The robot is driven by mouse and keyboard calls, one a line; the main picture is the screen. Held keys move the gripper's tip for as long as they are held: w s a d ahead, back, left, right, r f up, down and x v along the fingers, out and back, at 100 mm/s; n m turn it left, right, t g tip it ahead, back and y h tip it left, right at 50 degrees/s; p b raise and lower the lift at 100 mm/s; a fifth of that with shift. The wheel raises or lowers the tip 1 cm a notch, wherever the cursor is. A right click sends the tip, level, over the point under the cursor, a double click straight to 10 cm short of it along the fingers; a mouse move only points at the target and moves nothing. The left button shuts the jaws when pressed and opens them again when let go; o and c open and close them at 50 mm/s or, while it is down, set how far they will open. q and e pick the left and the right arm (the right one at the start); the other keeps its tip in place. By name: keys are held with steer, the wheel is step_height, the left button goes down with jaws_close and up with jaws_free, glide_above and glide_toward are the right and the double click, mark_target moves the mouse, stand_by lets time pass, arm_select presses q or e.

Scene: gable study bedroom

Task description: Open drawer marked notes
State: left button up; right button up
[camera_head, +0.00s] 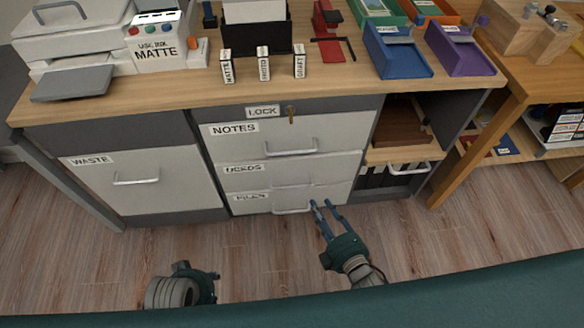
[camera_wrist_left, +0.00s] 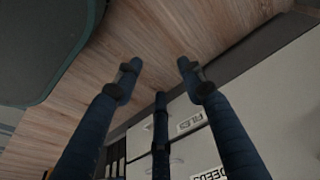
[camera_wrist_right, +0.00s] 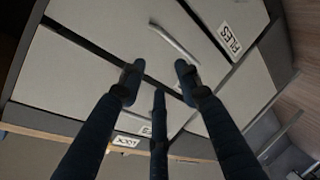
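The drawer marked NOTES (camera_head: 250,142) is the top one of a white three-drawer stack, and its front sits flush. Its bar handle (camera_head: 291,151) is free. Above it are a LOCK label (camera_head: 263,112) and a brass key (camera_head: 291,115) in the lock. The DEEDS drawer (camera_head: 245,182) and FILES drawer (camera_head: 253,206) lie below. My right gripper (camera_head: 320,206) is low by the right end of the FILES handle; its fingers are apart and empty in the right wrist view (camera_wrist_right: 158,72). My left gripper (camera_head: 195,280) is lower left above the floor, open and empty in the left wrist view (camera_wrist_left: 160,70).
A WASTE drawer (camera_head: 138,183) is left of the stack. An open shelf with a brown box (camera_head: 402,125) is to the right. The desk top carries a printer (camera_head: 155,42), small labelled blocks, a red stand (camera_head: 328,35) and coloured trays. The wood floor (camera_head: 90,270) in front is clear.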

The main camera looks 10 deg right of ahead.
mark_target(292, 152)
steer(key=w+a+r+n+t+y+b, duration=0.1)
steer(key=a+r+n+t+y+b, duration=0.1)
steer(key=r+n, duration=0.3)
steer(key=w+a+r+n+t+y+b, duration=0.1)
steer(key=w+r+n+t+y+b, duration=0.15)
steer(key=r, duration=0.35)
steer(key=shift+m+g+h, duration=0.25)
steer(key=shift+g+h, duration=0.1)
steer(key=shift+h, duration=0.1)
steer(key=shift+a+b+x, duration=0.1)
steer(key=shift+b+x, duration=0.15)
steer(key=shift+x, duration=2.3)
steer(key=shift+a+b+x, duration=0.15)
steer(key=shift+b+x, duration=0.1)
steer(key=shift+x, duration=2.3)
arm_select(q)
steer(key=v, duration=0.7)
steer(key=shift+w+r+t, duration=0.3)
steer(key=shift+t, duration=0.1)
arm_select(e)
steer(key=shift+s+r, duration=0.15)
arm_select(q)
steer(key=shift+a, duration=0.15)
arm_select(e)
steer(key=shift+c, duration=0.5)
jaws_close()
